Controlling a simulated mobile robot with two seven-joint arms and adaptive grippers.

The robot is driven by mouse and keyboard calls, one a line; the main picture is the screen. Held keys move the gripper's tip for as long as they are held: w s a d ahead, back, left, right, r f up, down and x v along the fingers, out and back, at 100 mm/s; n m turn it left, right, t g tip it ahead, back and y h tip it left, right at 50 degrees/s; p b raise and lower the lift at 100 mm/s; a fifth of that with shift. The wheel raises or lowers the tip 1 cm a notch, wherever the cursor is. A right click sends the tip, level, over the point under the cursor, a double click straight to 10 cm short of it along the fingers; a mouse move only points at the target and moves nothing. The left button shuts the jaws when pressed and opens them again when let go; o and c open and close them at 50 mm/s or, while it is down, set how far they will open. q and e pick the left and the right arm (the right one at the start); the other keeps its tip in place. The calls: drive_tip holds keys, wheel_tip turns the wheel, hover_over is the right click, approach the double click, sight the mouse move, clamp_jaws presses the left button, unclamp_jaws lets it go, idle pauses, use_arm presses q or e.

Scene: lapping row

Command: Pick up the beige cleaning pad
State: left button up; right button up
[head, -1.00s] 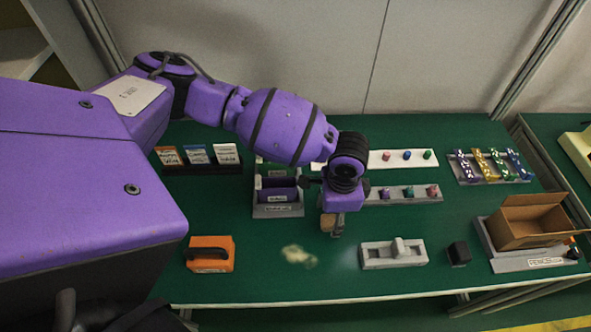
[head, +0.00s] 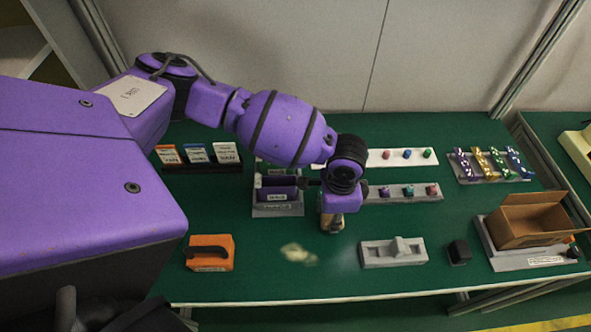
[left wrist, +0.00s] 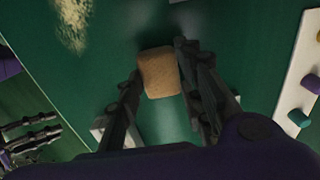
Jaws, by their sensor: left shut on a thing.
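The beige cleaning pad (left wrist: 160,72) is a small tan block with rounded corners. In the left wrist view it sits between the fingertips of my left gripper (left wrist: 160,62), which is shut on it. In the head view my left gripper (head: 332,218) points down over the middle of the green table; the pad (head: 332,226) shows only partly below it. I cannot tell whether the pad touches the table. My right gripper (left wrist: 35,135) shows dark at the left edge of the wrist view, its jaws unclear; it is not in the head view.
A patch of pale powder (head: 298,254) lies on the table (head: 330,285). Near it are an orange block (head: 210,253), a grey fixture (head: 393,252) and a small black block (head: 459,252). Racks stand behind; an open cardboard box (head: 530,225) stands at right.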

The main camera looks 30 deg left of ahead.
use_arm(q)
drive_tip(key=shift+w+r, duration=0.1)
drive_tip(key=shift+r, duration=0.3)
wheel_tip(320, 180, up, 2)
drive_tip(key=shift+r, duration=0.2)
drive_tip(key=s+a+r+p, duration=0.2)
drive_tip(key=s+r, duration=0.7)
drive_tip(key=s, duration=0.5)
drive_tip(key=shift+a+r, duration=0.3)
drive_tip(key=shift+r, duration=0.1)
use_arm(e)
drive_tip(key=shift+w+a+r, duration=0.15)
drive_tip(key=shift+w+r, duration=0.1)
drive_tip(key=shift+r, duration=0.3)
drive_tip(key=shift+w+a+r, duration=0.1)
drive_tip(key=shift+w+r, duration=0.1)
drive_tip(key=shift+r, duration=0.3)
